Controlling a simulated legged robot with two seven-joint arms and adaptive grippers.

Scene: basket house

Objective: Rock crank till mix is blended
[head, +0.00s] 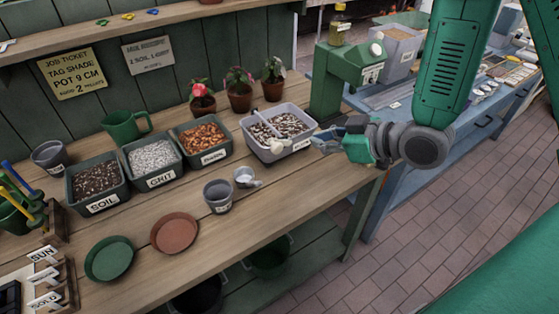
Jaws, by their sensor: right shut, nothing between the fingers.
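A grey tub (262,152) of speckled dark and white mix (285,124) stands near the right end of the wooden bench. A pale crank (266,125) with a rounded knob (279,146) lies across the tub, its knob end at the near side. My right gripper (324,141) is shut and empty, just right of the tub and apart from the knob. My left gripper is out of view.
A green machine (328,85) stands behind my right gripper. Bins of soil (99,204), grit (162,181) and orange chips (214,157) stand to the left. A small cup (218,207) and metal scoop (246,183) sit in front.

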